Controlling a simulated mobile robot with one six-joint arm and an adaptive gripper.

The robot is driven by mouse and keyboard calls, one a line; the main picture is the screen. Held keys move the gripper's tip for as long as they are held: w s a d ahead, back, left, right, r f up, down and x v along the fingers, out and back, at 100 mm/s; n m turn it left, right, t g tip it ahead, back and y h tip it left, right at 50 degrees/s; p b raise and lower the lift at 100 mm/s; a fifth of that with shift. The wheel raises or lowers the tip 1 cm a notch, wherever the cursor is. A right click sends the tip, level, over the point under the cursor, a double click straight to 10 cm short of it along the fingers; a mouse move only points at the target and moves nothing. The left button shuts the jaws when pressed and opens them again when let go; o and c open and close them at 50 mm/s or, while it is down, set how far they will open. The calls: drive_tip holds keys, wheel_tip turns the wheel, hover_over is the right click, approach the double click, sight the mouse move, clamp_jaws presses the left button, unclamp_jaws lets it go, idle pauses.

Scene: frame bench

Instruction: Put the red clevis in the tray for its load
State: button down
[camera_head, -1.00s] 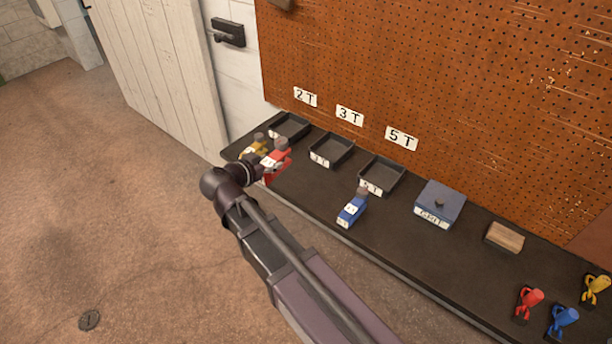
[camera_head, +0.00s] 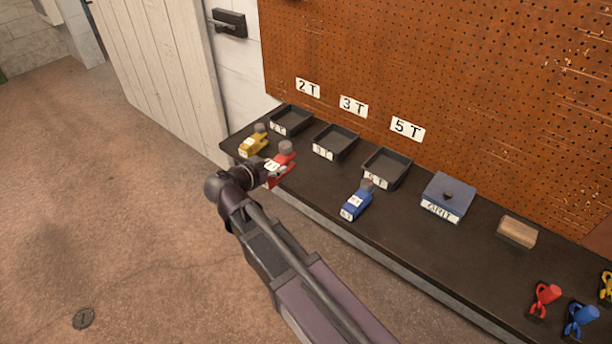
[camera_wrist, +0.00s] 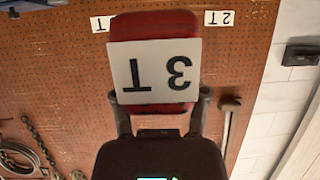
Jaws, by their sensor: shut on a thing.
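The red clevis (camera_head: 282,160) is held in my gripper (camera_head: 269,170), above the bench in front of the 2 T and 3 T trays. In the wrist view the red clevis (camera_wrist: 150,25) fills the top middle, between the two fingers of my gripper (camera_wrist: 160,110). Its white tag reads 3 T, upside down there. The black 3 T tray (camera_head: 337,141) is empty, behind and right of the clevis. The 2 T tray (camera_head: 291,120) is to its left and the 5 T tray (camera_head: 387,167) to its right; both look empty.
A yellow clevis (camera_head: 254,142) stands left of my gripper and a blue clevis (camera_head: 357,202) in front of the 5 T tray. A blue GRIT box (camera_head: 449,192), a wooden block (camera_head: 517,231) and small coloured pieces lie rightward. The pegboard (camera_head: 430,70) rises behind the trays.

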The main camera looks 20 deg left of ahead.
wheel_tip(320, 180, down, 9)
drive_tip(key=b, duration=0.7)
drive_tip(key=shift+d+b, duration=0.15)
drive_tip(key=shift+b, duration=0.25)
drive_tip(key=shift+w, duration=0.1)
drive_tip(key=w, duration=0.4)
drive_tip(key=w+f+b, duration=0.1)
drive_tip(key=w, duration=0.3)
drive_tip(key=w+d, duration=0.1)
drive_tip(key=w, duration=0.4)
drive_tip(key=shift+w+f, duration=0.1)
drive_tip(key=shift+f, duration=0.05)
drive_tip(key=shift+w, duration=0.1)
